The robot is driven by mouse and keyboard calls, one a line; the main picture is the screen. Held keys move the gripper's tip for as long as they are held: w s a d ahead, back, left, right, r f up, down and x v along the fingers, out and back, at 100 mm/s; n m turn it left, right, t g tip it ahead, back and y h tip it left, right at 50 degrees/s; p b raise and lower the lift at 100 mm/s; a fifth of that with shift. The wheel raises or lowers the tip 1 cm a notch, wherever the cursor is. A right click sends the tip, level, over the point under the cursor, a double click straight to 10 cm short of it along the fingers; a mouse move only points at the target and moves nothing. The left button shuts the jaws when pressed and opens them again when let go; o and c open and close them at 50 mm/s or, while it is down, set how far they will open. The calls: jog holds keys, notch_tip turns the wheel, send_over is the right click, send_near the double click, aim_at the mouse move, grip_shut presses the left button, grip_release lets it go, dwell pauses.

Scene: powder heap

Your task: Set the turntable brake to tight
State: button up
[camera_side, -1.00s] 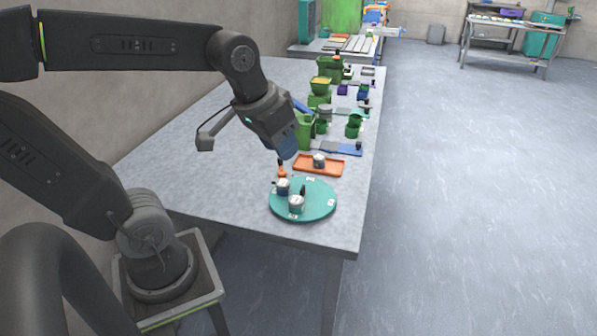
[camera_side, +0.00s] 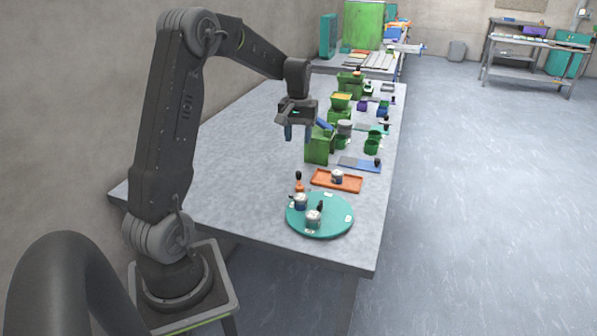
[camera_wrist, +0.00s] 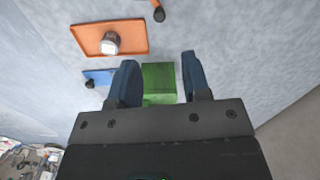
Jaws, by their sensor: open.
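The teal turntable (camera_side: 335,222) lies near the front end of the bench, bearing two small pale jars (camera_side: 313,219) and a short black upright piece. An orange piece with a dark knob (camera_side: 298,184) stands at its back left edge; it shows partly at the top of the wrist view (camera_wrist: 158,10). I cannot tell whether this is the brake, or its setting. My gripper (camera_side: 298,133) is open and empty, pointing down above the bench, behind the turntable. In the wrist view its blue fingers (camera_wrist: 158,68) are apart, with a green block between them in the picture.
An orange tray (camera_side: 350,187) holding a jar lies just behind the turntable. Behind it are a blue plate with a black knob (camera_side: 360,164), a tall green box (camera_side: 318,146) near my gripper, and several green containers. The bench's left side is clear.

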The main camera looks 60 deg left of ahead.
aim_at(298, 172)
notch_tip(298, 172, down, 12)
jog(key=shift+r, duration=0.1)
dwell(0.4)
